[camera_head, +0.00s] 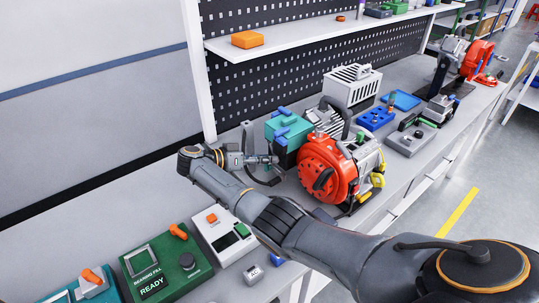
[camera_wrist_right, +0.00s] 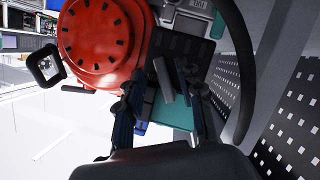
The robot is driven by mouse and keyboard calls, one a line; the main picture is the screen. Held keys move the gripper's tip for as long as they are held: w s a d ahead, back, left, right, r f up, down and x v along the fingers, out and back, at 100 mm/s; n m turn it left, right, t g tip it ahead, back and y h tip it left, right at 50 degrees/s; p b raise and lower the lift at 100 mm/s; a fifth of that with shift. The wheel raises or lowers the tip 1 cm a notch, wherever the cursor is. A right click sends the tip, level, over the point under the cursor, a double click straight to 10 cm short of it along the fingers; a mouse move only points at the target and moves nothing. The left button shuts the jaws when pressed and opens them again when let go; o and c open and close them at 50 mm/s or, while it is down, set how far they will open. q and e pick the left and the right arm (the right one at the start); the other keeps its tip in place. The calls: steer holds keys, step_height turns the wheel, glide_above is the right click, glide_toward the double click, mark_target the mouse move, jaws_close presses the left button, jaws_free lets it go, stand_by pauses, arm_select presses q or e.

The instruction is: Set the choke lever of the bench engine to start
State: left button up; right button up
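The bench engine (camera_head: 330,165) has a red round starter housing, a grey body and a black handle, and stands on the long bench. Its red housing (camera_wrist_right: 98,38) fills the upper left of the right wrist view. My right gripper (camera_head: 272,160) is at the left side of the engine, near the teal part. In the wrist view its two fingers (camera_wrist_right: 160,88) are apart. A short grey bar (camera_wrist_right: 164,80) shows between the fingertips; it may be the choke lever, and I cannot tell whether a finger touches it. My left gripper is not in view.
A teal block (camera_head: 288,130) with blue tabs stands right behind the gripper, and a white vented box (camera_head: 352,84) stands behind the engine. Green and white control boxes (camera_head: 165,262) sit at the near left. A perforated panel (camera_head: 290,62) and shelf (camera_head: 320,33) bound the back.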

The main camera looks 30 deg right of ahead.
steer(key=shift+x, duration=0.95)
steer(key=shift+c, duration=0.2)
jaws_close()
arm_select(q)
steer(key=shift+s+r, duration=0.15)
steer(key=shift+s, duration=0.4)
